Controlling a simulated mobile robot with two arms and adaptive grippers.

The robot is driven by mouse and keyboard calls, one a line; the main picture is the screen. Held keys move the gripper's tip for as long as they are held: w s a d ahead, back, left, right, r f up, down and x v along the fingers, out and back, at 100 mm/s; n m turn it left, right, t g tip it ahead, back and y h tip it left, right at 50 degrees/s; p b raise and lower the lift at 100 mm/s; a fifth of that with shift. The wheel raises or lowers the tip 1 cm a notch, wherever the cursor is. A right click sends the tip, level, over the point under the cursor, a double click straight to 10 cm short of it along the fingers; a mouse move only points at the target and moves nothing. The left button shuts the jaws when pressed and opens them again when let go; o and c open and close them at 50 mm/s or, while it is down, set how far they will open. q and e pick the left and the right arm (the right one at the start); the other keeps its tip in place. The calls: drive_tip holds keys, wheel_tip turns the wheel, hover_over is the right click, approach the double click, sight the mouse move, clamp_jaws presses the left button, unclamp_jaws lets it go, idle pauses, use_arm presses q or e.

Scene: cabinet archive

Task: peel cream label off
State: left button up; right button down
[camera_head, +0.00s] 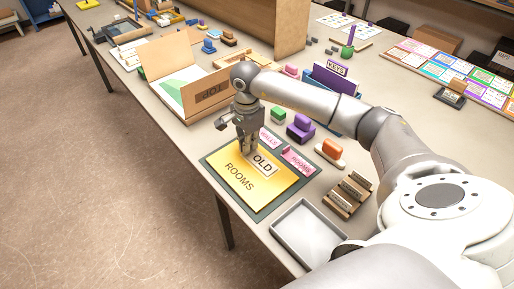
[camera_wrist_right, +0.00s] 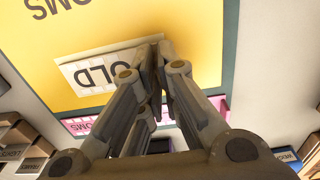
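The cream label (camera_head: 264,164) reads OLD and lies on the yellow ROOMS sheet (camera_head: 238,181), which rests on a dark green mat (camera_head: 262,213). My right gripper (camera_head: 248,150) points down at the label's end. In the right wrist view its fingertips (camera_wrist_right: 158,56) are close together at the end of the cream label (camera_wrist_right: 88,76) and look shut on it. The fingers hide the pinched end. The rest of the label looks to lie along the yellow sheet (camera_wrist_right: 150,15). My left gripper is not in view.
Pink labels (camera_head: 297,160) lie at the mat's far edge. A grey tray (camera_head: 306,235), a wooden rack of small plates (camera_head: 348,195) and an orange-handled block (camera_head: 331,150) stand to the right. An open box-like folder (camera_head: 188,80) stands behind my gripper.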

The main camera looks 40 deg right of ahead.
drive_tip(key=shift+r+p, duration=2.35)
drive_tip(key=shift+r, duration=2.15)
